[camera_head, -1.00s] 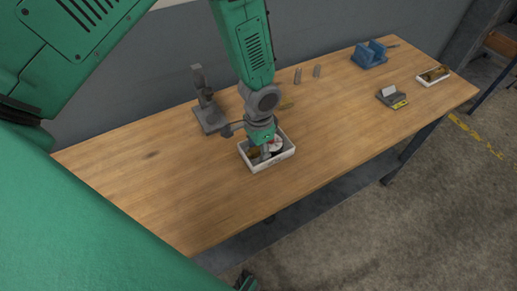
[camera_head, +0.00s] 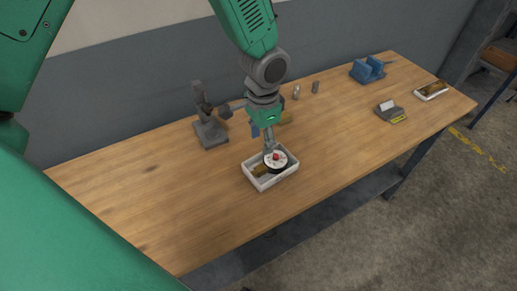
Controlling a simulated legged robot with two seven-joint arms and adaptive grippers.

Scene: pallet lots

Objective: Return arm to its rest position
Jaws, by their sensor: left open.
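My left arm comes in from the left and reaches over the wooden table (camera_head: 190,205). Its gripper (camera_head: 268,147) is open, above the back part of a white tray (camera_head: 262,187). A round white and dark item with a red centre (camera_head: 275,158) sits in the tray, next to a brownish piece (camera_head: 261,171). The gripper's fingers are small in the picture and appear just behind the round item; I cannot tell whether they touch it. My right gripper is not in view.
A grey stand (camera_head: 209,130) is left of the arm. A blue fixture (camera_head: 367,71), a grey device (camera_head: 390,111) and another white tray (camera_head: 431,91) are at the right. The left and front tabletop is clear.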

